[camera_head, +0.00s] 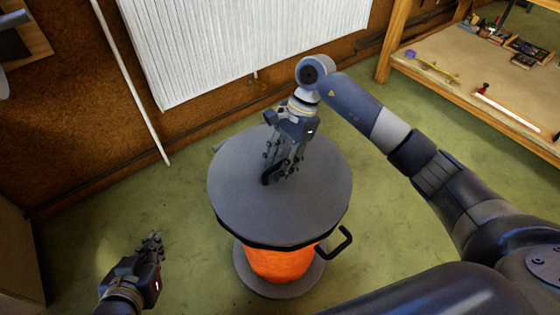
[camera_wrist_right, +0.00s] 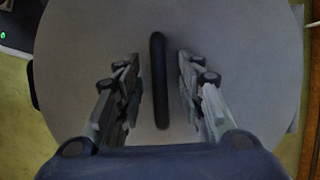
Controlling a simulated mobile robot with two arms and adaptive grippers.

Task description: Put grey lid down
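The grey lid (camera_head: 240,205) is a large round disc on top of an orange container (camera_head: 280,264). Its black bar handle (camera_head: 268,176) stands at the middle of the lid, partly hidden by my right gripper (camera_head: 284,165). In the right wrist view, the grey lid (camera_wrist_right: 225,40) fills most of the picture. The fingers of my right gripper (camera_wrist_right: 158,64) are apart, one on each side of the handle (camera_wrist_right: 160,105), with visible gaps. My left gripper (camera_head: 151,246) is at the lower left, away from the lid; its finger opening is unclear.
The container has a black side handle (camera_head: 337,244) and a round grey base (camera_head: 285,288) on the green floor. A white radiator (camera_head: 240,40) hangs on the brown wall behind. A wooden shelf (camera_head: 480,85) with tools stands at the upper right. Floor is free left of the container.

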